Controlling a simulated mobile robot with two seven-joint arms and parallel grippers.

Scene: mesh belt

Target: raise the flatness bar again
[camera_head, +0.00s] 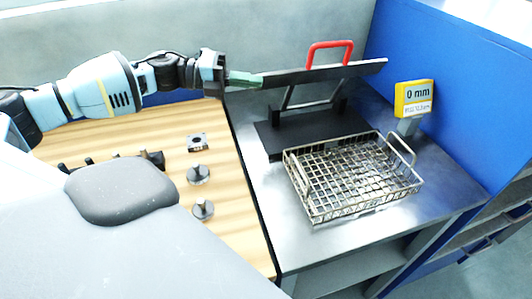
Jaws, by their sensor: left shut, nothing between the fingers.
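The flatness bar (345,72) is a long dark bar with a red handle (330,52) on top. It stands raised above its black base (300,132), carried on metal links, and its right end is a little higher in the picture. My left gripper (250,80) comes in from the left with greenish fingers. It is shut and empty, with its tips at the left end of the bar; I cannot tell whether they touch it. My right gripper is not in view.
A wire mesh basket (318,212) sits on the steel table (268,205) in front of the base. A yellow display (413,97) reading 0 mm stands at right. Small dark metal parts (198,174) lie on the wooden top (225,235) at left. Blue panels stand behind and right.

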